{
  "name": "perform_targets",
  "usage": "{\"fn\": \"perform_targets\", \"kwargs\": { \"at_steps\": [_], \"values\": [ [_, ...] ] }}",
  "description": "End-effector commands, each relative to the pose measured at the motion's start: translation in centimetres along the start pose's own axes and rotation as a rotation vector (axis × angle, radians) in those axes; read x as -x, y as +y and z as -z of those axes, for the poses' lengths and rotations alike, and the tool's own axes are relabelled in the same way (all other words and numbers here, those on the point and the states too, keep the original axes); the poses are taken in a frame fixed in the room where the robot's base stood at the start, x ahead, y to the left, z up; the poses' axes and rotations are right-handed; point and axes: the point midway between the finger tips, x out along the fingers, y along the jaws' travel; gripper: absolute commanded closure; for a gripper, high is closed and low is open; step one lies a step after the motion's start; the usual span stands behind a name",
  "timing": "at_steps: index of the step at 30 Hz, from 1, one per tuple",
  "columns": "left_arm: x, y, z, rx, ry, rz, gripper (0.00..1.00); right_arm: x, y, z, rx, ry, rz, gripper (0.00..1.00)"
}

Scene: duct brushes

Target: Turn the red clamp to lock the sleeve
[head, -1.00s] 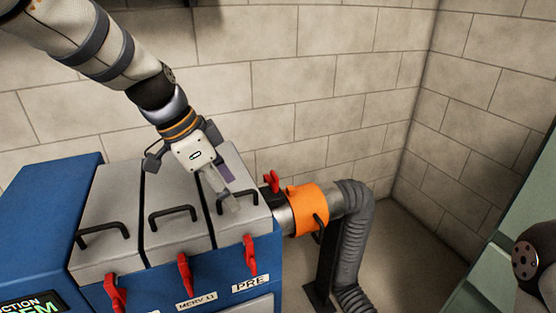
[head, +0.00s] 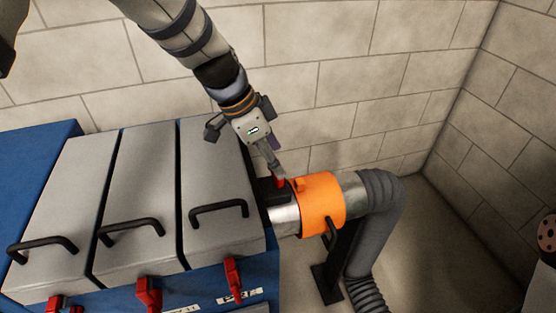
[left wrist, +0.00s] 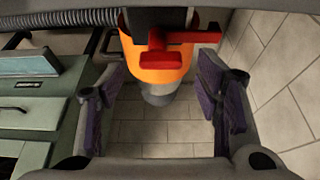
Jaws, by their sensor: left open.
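The red clamp (head: 279,181) stands at the left edge of the orange sleeve (head: 324,207), on the metal duct beside the blue unit. In the left wrist view the red clamp (left wrist: 165,52) shows as a T-shaped handle at the top centre, in front of the orange sleeve (left wrist: 160,74). My left gripper (head: 273,166) is just above the clamp in the head view and partly hides it. In the left wrist view my left gripper (left wrist: 165,100) has its purple-padded fingers wide apart with nothing between them. I cannot tell whether it touches the clamp.
A grey flexible hose (head: 378,225) bends down from the sleeve's right side. The blue unit's grey lids with black handles (head: 220,207) and red latches (head: 233,275) lie to the left. A block wall (head: 340,75) stands close behind. Open floor (head: 440,240) lies right of the hose.

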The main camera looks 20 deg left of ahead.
Motion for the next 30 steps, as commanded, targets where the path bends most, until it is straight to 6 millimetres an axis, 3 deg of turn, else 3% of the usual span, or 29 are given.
{"fn": "perform_targets", "kwargs": {
  "at_steps": [4, 13, 21, 30],
  "values": [
    [-1.8, 0.0, 0.0, -0.001, 0.0, -0.001, 0.42, -0.4, 0.0, -0.2, 0.0, -0.01, -0.001, 0.6],
    [-2.0, 0.0, 0.1, -0.001, 0.002, 0.002, 0.42, -0.4, 0.0, -0.2, 0.001, -0.009, -0.001, 0.6],
    [-2.0, 0.0, 0.1, -0.001, 0.002, 0.002, 1.0, -0.4, 0.0, -0.2, 0.001, -0.009, -0.001, 0.6],
    [-2.0, -0.1, 0.1, -0.026, 0.003, -0.01, 1.0, -0.4, 0.0, -0.2, 0.001, -0.009, -0.001, 0.6]
  ]
}}
